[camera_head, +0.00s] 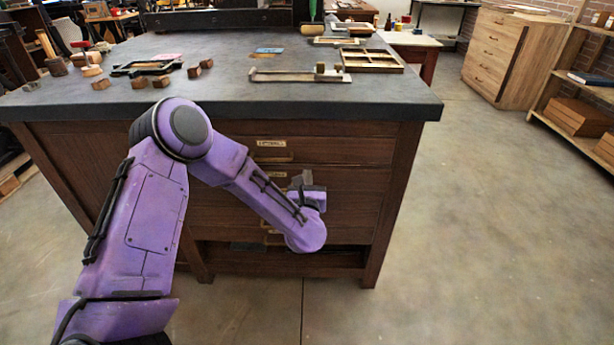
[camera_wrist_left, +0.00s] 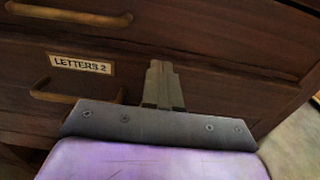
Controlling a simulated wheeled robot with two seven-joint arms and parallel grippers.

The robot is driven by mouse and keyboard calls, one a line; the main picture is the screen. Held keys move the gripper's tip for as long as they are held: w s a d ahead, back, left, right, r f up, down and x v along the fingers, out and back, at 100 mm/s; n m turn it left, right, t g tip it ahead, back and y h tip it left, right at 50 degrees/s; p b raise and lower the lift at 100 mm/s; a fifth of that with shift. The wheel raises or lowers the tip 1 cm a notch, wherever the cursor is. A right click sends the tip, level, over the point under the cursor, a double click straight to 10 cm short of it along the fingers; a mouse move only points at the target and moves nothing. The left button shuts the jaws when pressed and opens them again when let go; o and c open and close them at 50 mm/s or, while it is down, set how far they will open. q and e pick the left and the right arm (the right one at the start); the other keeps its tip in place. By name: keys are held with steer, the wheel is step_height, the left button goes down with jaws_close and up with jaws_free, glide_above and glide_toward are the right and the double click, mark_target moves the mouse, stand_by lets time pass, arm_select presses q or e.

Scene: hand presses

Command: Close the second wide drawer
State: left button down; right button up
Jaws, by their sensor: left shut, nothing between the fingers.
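The wide drawer labelled "LETTERS 2" (camera_wrist_left: 210,88) has a dark wooden front with a brass handle (camera_wrist_left: 48,95) under its label (camera_wrist_left: 80,65). In the head view the drawer fronts look about flush with the cabinet (camera_head: 388,200), but my arm hides part of them and I cannot tell whether a small gap is left. My left gripper (camera_head: 301,181) is in front of the drawers, right of the handles. In the left wrist view its fingers (camera_wrist_left: 160,72) are together and empty, pointing at the labelled front. I cannot tell whether they touch it. My right gripper is not in view.
Another drawer (camera_head: 335,150) with a brass handle lies just under the worktop (camera_head: 220,95). An open shelf space (camera_head: 330,257) is at the cabinet's bottom. Wooden blocks and a divided tray (camera_head: 372,60) stand on top. The floor at the right (camera_head: 500,220) is clear.

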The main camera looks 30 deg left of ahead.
arm_select(q)
steer(key=shift+w+a, duration=0.25)
steer(key=shift+w, duration=0.15)
steer(key=shift+w+a+r+b, duration=0.15)
steer(key=shift+w+a+b, duration=0.2)
steer(key=shift+w, duration=0.15)
steer(key=shift+w+a+r+b, duration=0.15)
steer(key=shift+w+a+b, duration=0.2)
steer(key=shift+w, duration=0.15)
steer(key=shift+s+d, duration=0.1)
steer(key=shift+d, duration=0.05)
glide_toward(308, 163)
steer(key=v, duration=0.7)
steer(key=shift+s+f, duration=0.2)
steer(key=shift+f, duration=0.1)
